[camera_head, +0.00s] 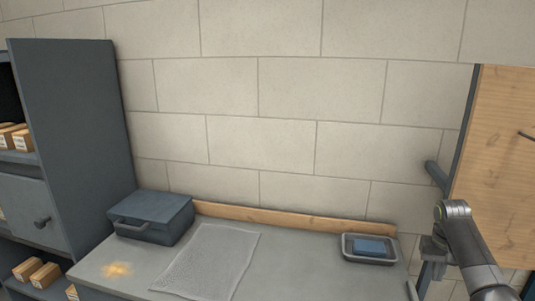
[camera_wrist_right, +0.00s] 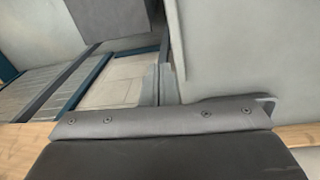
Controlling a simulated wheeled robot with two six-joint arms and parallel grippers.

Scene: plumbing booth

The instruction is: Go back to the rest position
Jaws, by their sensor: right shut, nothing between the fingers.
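My right arm comes in at the lower right of the head view. Its wrist and gripper (camera_head: 434,248) are beside the right end of the grey workbench (camera_head: 290,270). In the right wrist view the gripper's fingers (camera_wrist_right: 162,84) are together, with nothing seen between them. The dark gripper body fills the bottom of that view. My left gripper is not in view.
A dark toolbox (camera_head: 152,218), a grey mat (camera_head: 208,262) and a tray (camera_head: 369,248) holding a blue item (camera_head: 370,245) are on the bench. A dark cabinet (camera_head: 78,130) stands left. A wooden panel (camera_head: 500,150) is close to my right arm.

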